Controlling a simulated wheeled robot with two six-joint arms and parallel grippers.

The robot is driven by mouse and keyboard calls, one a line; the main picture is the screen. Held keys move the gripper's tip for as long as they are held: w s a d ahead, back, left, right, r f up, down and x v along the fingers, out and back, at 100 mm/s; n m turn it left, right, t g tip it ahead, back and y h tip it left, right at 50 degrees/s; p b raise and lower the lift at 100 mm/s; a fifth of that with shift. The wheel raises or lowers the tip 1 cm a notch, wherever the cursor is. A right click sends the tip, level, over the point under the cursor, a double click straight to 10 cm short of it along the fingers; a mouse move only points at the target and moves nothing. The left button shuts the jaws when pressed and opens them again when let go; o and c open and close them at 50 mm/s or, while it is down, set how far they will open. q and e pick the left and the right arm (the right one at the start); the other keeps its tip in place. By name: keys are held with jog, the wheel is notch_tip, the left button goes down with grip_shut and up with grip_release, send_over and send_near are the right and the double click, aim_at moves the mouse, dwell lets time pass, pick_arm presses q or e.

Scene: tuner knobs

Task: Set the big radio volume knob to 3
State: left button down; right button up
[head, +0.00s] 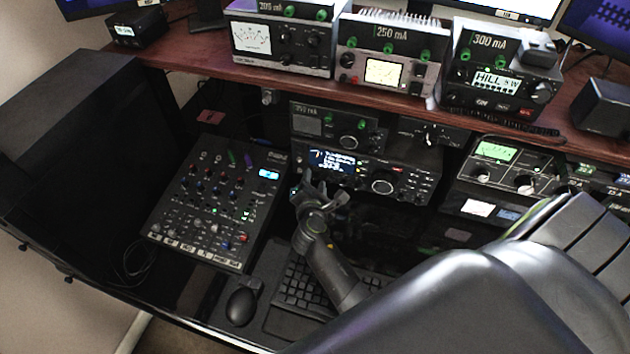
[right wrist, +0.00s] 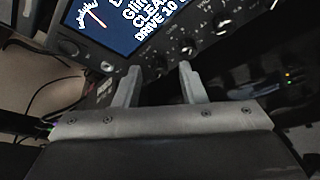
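The radio (head: 405,170) stands in the middle of the desk, under the shelf, with a lit blue display (head: 332,161) and a large round knob (head: 383,186) right of it. I cannot tell which knob is the volume knob, and no scale marks are readable. My right gripper (head: 322,186) is just in front of the display's lower edge, left of the large knob. The radio's display (right wrist: 128,28) and a row of small knobs (right wrist: 188,47) lie just beyond the fingertips. My left gripper is out of view.
A mixer (head: 215,203) with many small knobs stands left of the radio. A keyboard (head: 300,285) and a mouse (head: 241,305) lie in front. Several meters and radios stand on the wooden shelf (head: 215,67) above, close over the radio. More units (head: 525,170) stand at right.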

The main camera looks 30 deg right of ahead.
grip_shut()
jog(key=m+b, duration=0.1)
jog(key=b, duration=0.1)
jog(key=m+t+b, duration=0.1)
jog(key=b, duration=0.1)
jog(key=shift+d+f+b, duration=0.1)
jog(key=shift+f+b, duration=0.2)
jog(key=shift+f, duration=0.05)
jog(key=shift+s+r+m+t+b, duration=0.1)
jog(key=shift+r+m+t+b, duration=0.05)
jog(key=shift+m+t+b, duration=0.4)
jog(key=shift+r, duration=0.1)
grip_release()
